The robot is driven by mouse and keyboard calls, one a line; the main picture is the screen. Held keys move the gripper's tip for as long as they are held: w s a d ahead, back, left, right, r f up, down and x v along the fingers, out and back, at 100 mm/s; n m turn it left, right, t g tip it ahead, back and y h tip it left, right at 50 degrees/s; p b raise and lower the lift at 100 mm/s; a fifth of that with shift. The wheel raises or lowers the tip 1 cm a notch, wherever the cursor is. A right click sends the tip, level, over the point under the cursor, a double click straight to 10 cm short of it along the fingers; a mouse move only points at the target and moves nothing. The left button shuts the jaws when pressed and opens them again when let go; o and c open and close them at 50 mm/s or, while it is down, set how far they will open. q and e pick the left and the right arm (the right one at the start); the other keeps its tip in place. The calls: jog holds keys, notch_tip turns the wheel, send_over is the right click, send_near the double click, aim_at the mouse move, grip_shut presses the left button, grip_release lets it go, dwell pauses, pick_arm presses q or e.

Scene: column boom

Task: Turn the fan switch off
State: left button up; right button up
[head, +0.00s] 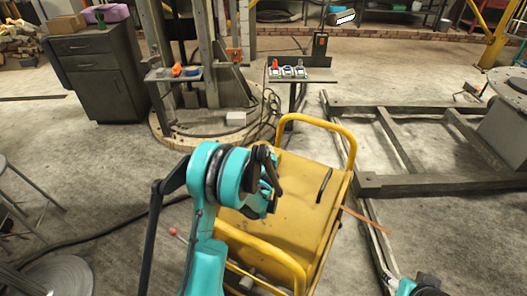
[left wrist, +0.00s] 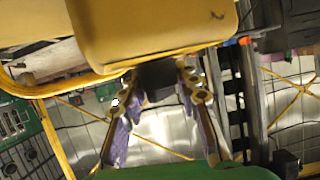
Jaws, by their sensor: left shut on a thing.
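My left gripper (head: 264,172) is in front of the yellow wheeled machine (head: 290,185), near its near left corner. In the left wrist view, the two fingers of the left gripper (left wrist: 160,90) are closed against a dark block (left wrist: 158,80). This block sits below the edge of the yellow machine (left wrist: 150,30). I cannot tell whether the block is the fan switch. In the head view the arm hides what the fingers hold. I cannot make out a fan. Only a teal and black piece of my right arm shows at the bottom right; its gripper is out of view.
A small table (head: 290,80) with coloured items stands behind the yellow machine. A dark box with a red-orange part (head: 320,45) stands beside it. A drawer cabinet (head: 100,75) is at the left. A metal frame (head: 430,180) lies at the right. Bare floor (head: 90,165) is at the left.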

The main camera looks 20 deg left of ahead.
pick_arm(q)
jog(key=n+g+y, duration=0.2)
jog(key=n+y, duration=0.1)
jog(key=shift+d+g, duration=0.1)
jog(key=shift+g, duration=0.3)
jog(key=shift+n+g+y, duration=0.7)
jog(key=shift+n+y, duration=0.1)
jog(key=shift+n, duration=0.3)
jog(key=shift+s+f, duration=0.1)
jog(key=o, duration=1.2)
jog(key=shift+c, duration=0.2)
jog(key=v, duration=1.1)
jog(key=shift+d, duration=0.35)
jog(key=shift+s, duration=0.15)
